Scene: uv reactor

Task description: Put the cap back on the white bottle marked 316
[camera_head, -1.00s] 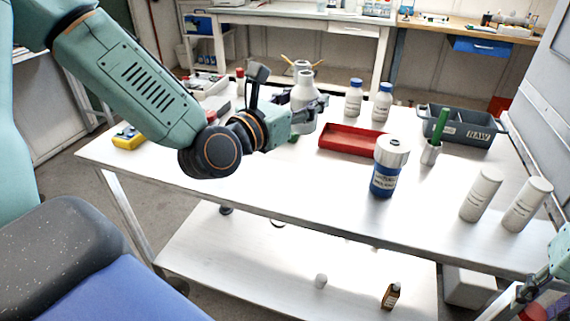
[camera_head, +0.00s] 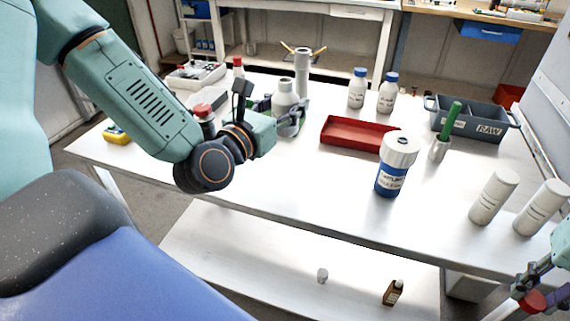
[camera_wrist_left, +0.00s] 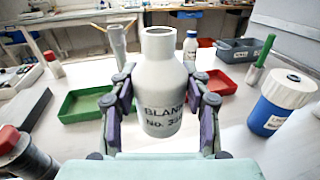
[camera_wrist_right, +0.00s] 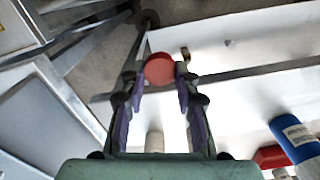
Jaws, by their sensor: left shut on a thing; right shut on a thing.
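A pale grey-white bottle (camera_head: 285,97) with an open neck is held upright over the left part of the table. My right gripper (camera_head: 533,296) is at the lower right edge of the head view, in front of the table. It is shut on a round red cap (camera_wrist_right: 159,69), held between its fingertips, well apart from the bottle.
A red tray (camera_head: 355,133), a blue jar with white lid (camera_head: 391,180) and two white cylinders (camera_head: 493,197) stand to the right. A grey bin (camera_head: 480,125) is behind them. A green tray (camera_wrist_left: 82,104) lies left of the bottle. The front middle of the table is clear.

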